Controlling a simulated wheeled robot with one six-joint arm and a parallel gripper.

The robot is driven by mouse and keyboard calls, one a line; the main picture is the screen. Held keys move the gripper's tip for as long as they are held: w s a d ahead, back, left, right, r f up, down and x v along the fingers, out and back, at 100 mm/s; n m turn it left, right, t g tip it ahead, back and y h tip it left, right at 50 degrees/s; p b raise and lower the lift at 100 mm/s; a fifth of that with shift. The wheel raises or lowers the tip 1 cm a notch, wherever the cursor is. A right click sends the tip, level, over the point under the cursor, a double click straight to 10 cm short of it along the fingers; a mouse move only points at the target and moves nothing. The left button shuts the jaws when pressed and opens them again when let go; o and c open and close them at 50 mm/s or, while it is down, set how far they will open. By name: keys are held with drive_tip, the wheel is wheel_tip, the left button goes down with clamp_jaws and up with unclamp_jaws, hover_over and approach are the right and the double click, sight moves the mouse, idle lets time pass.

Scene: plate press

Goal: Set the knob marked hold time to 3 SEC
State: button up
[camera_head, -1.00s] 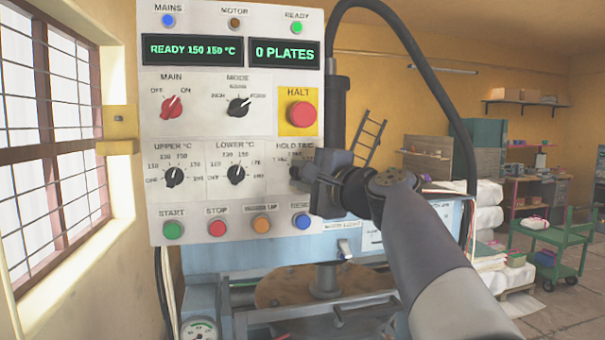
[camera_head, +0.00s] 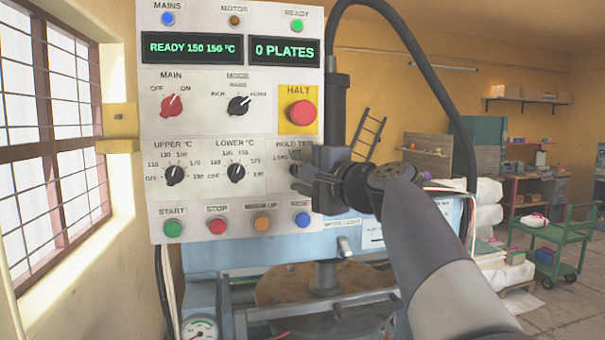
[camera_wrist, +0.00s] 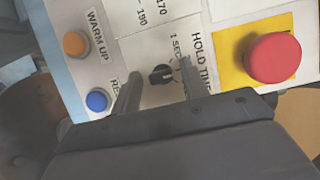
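The hold time knob (camera_wrist: 162,75) is a small black knob on the white panel. In the wrist view it lies between the two fingers of my gripper (camera_wrist: 158,88), with gaps on both sides. The "HOLD TIME" and "1 SEC" labels show beside it; the other scale marks are hidden or too blurred to read, and I cannot tell its exact setting. In the head view my gripper (camera_head: 300,178) is at the panel's right part and covers most of the knob.
The red HALT button (camera_head: 301,113) on its yellow plate is just above my gripper. The blue reset button (camera_head: 302,220) and orange warm up button (camera_head: 262,223) are below. The lower temperature knob (camera_head: 236,173) is to the left. A black cable (camera_head: 465,140) arches at the right.

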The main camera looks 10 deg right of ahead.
drive_tip(key=shift+o, duration=0.2)
drive_tip(key=b+v, duration=0.3)
drive_tip(key=v, duration=0.7)
drive_tip(key=shift+s, duration=0.4)
drive_tip(key=shift+d, duration=0.1)
idle(1.1)
